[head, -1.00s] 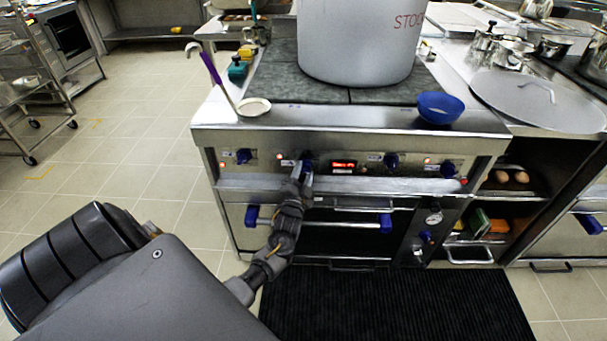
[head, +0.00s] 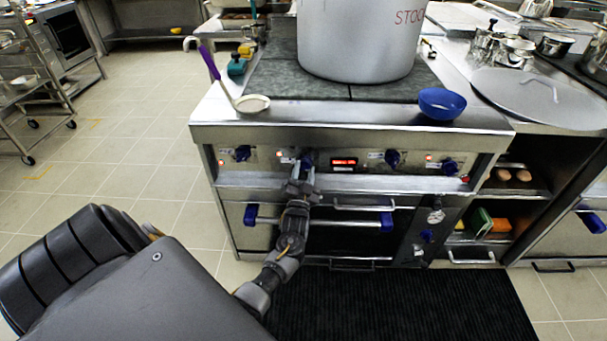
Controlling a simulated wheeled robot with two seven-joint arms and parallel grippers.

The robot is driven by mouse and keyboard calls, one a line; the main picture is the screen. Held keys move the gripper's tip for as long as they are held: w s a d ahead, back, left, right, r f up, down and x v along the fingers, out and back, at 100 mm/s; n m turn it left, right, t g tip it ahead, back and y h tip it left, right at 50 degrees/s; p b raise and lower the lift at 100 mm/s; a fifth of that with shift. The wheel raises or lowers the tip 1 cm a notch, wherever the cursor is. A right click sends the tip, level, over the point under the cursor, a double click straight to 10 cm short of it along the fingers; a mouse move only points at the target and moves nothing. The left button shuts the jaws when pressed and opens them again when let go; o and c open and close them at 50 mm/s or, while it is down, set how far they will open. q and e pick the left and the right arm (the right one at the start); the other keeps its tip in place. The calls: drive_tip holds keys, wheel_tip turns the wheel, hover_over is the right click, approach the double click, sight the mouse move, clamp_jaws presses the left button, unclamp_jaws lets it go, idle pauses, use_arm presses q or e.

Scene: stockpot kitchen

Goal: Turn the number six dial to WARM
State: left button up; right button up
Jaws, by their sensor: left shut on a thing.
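The other dials are the far left one (head: 242,153), one right of the display (head: 392,158) and one at the far right (head: 449,166). A red-lit display (head: 344,162) sits just right of the held dial. My right gripper is not in view.
A large stockpot (head: 358,40) stands on the stove top. A ladle (head: 250,103) and a blue bowl (head: 441,103) lie near the front edge. An oven handle (head: 345,207) is below the dials. A black mat (head: 400,300) covers the floor in front.

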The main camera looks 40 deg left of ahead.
use_arm(q)
drive_tip(key=n+g+y, duration=0.1)
drive_tip(key=n, duration=0.3)
drive_tip(key=n+g+y+b, duration=0.1)
drive_tip(key=n, duration=0.3)
drive_tip(key=shift+w+d+y, duration=0.1)
drive_tip(key=shift+d+y, duration=0.1)
drive_tip(key=shift+y, duration=0.1)
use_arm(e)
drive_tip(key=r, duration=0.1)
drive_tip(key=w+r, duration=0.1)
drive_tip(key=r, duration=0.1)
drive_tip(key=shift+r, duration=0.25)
use_arm(q)
drive_tip(key=shift+n, duration=0.3)
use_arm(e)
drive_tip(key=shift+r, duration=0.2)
use_arm(q)
drive_tip(key=o, duration=1)
